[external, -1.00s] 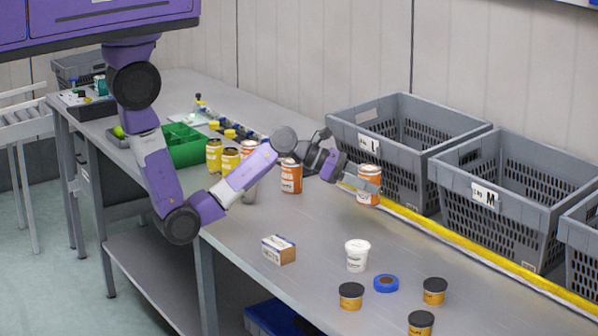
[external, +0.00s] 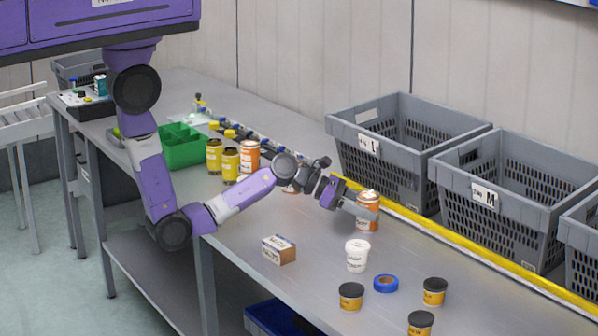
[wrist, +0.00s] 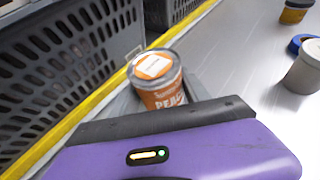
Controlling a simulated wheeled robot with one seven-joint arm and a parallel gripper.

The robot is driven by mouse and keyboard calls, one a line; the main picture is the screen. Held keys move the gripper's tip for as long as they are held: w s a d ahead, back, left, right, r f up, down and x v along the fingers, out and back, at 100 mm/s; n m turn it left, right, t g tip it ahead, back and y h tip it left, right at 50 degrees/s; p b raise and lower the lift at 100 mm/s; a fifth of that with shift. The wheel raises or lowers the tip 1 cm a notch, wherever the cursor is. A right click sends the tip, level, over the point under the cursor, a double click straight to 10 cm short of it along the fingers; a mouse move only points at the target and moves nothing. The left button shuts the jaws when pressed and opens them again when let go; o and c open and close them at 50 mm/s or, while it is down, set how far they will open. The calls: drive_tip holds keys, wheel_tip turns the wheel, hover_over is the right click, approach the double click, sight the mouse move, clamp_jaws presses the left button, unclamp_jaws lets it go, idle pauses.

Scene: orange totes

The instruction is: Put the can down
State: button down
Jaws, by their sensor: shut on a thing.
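The can (external: 367,203) is orange with a white label band and a silver top. My gripper (external: 362,212) is shut on it from the left side. The can is upright at or just above the grey table, in front of the grey crate marked L; I cannot tell whether its base touches. In the wrist view the can (wrist: 157,80) stands beyond the purple gripper body, its lower part hidden by the gripper.
Crates L (external: 395,110) and M (external: 500,165) stand behind a yellow strip (external: 430,225). A white tub (external: 357,256), blue tape roll (external: 385,284), small box (external: 278,250) and several dark-lidded jars (external: 434,291) are nearby. Orange and yellow cans (external: 230,165) stand left.

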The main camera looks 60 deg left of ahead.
drive_tip(key=c, duration=0.6)
unclamp_jaws()
drive_tip(key=shift+f, duration=0.1)
drive_tip(key=shift+o, duration=0.2)
drive_tip(key=shift+s+a+r, duration=0.15)
drive_tip(key=shift+a+r, duration=0.05)
drive_tip(key=shift+r, duration=0.05)
drive_tip(key=v, duration=1.1)
drive_tip(key=shift+s, duration=0.2)
drive_tip(key=shift+a+r, duration=0.15)
